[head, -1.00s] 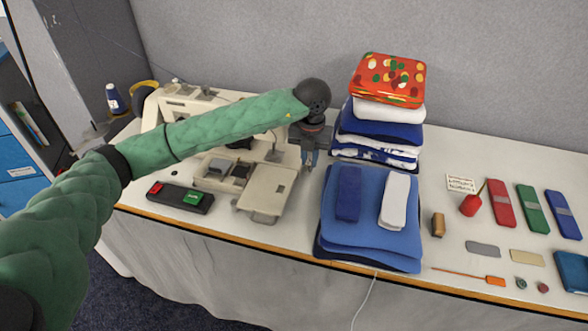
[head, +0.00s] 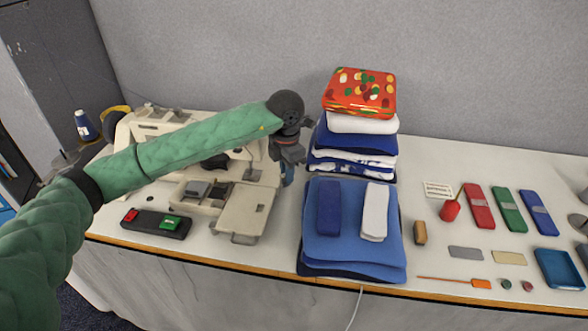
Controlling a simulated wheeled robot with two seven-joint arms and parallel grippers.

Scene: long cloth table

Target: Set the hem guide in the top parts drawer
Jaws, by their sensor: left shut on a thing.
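My left gripper (head: 287,178) points down just left of the folded cloth stack and right of the sewing machine. It is shut on a small bluish thing that its dark body mostly hides. I cannot tell whether this is the hem guide. No top parts drawer can be made out; only a sliver of a blue unit (head: 5,212) shows at the far left edge. My right gripper is not in view.
The cream sewing machine (head: 140,125) stands behind my left arm. A folded cloth stack (head: 358,142) and blue cloths (head: 350,240) fill the middle. Red, green and blue cases (head: 509,210) and a blue tray (head: 560,268) lie right. Free table lies behind the cases.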

